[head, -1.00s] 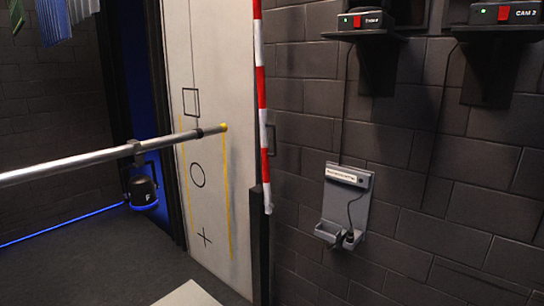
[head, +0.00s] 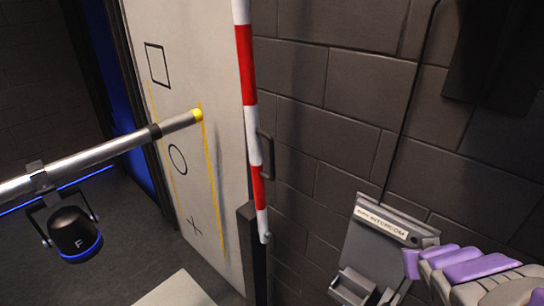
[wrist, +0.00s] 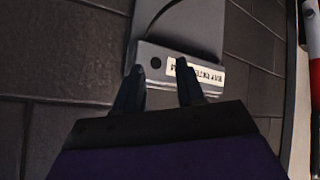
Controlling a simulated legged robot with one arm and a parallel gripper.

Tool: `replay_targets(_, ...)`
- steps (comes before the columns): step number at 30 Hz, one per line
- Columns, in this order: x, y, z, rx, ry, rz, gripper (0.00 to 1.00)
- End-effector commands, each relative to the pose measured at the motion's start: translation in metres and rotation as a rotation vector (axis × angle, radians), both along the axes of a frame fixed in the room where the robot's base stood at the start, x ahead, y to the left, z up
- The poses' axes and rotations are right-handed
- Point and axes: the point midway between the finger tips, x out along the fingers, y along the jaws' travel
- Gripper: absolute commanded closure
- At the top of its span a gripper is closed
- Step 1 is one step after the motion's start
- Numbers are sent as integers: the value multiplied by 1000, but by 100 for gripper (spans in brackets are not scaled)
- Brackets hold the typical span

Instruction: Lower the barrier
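The barrier (head: 246,110) is a red-and-white striped pole. It stands nearly upright in the head view, its lower end beside a dark post (head: 254,250). Part of it shows at the right edge of the wrist view (wrist: 313,75). A dark handle-like bar (head: 266,155) is just right of the pole. My gripper (wrist: 158,72) shows two dark fingers spread apart with nothing between them. It is in front of the wall intercom panel (head: 385,235); its label strip (wrist: 198,75) is near the fingertips. Contact cannot be told.
A metal rail with a yellow tip (head: 105,152) crosses the left, carrying a dark lamp marked F (head: 75,232). Behind it is a pale panel (head: 215,180) with a square, circle and cross. Dark brick wall (head: 330,90) fills the right. A pale block (head: 175,292) is at the bottom.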

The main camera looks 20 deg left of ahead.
Motion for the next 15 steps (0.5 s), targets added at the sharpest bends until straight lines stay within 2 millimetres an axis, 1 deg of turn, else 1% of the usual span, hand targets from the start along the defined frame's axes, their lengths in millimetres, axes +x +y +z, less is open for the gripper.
replay_targets(1, 17, 13, 4, 15, -60, 59, 61)
replay_targets(2, 27, 23, 8, 28, -99, 97, 61)
replay_targets(3, 39, 37, 14, 47, -150, 152, 61)
replay_targets(5, 53, 61, 24, 86, -226, 238, 61)
replay_targets(7, 64, 91, 33, 142, -302, 342, 61)
replay_targets(8, 66, 105, 36, 168, -330, 387, 61)
replay_targets(9, 68, 123, 42, 208, -367, 449, 61)
replay_targets(11, 67, 149, 50, 273, -419, 539, 61)
replay_targets(12, 65, 165, 54, 316, -445, 595, 61)
replay_targets(15, 53, 197, 65, 421, -496, 715, 61)
